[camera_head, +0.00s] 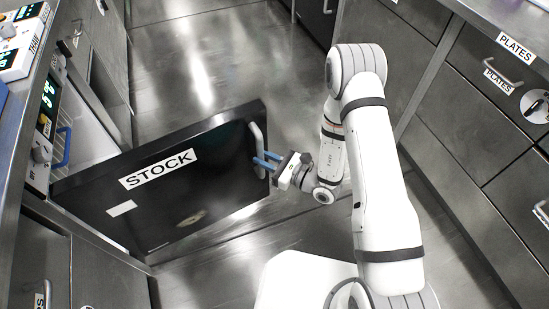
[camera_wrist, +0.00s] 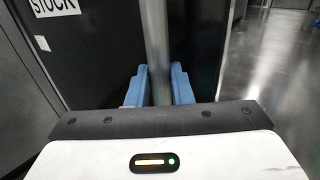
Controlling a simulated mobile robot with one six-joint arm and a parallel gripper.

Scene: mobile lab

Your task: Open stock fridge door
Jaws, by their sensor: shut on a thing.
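The stock fridge door (camera_head: 165,190) is a black panel with a white STOCK label, standing swung out from the left counter into the aisle.
Cabinets with drawers labelled PLATES (camera_head: 515,48) line the right side. Devices with green displays (camera_head: 49,95) sit along the left counter. The metal floor (camera_head: 200,60) is clear beyond the door, between the two rows.

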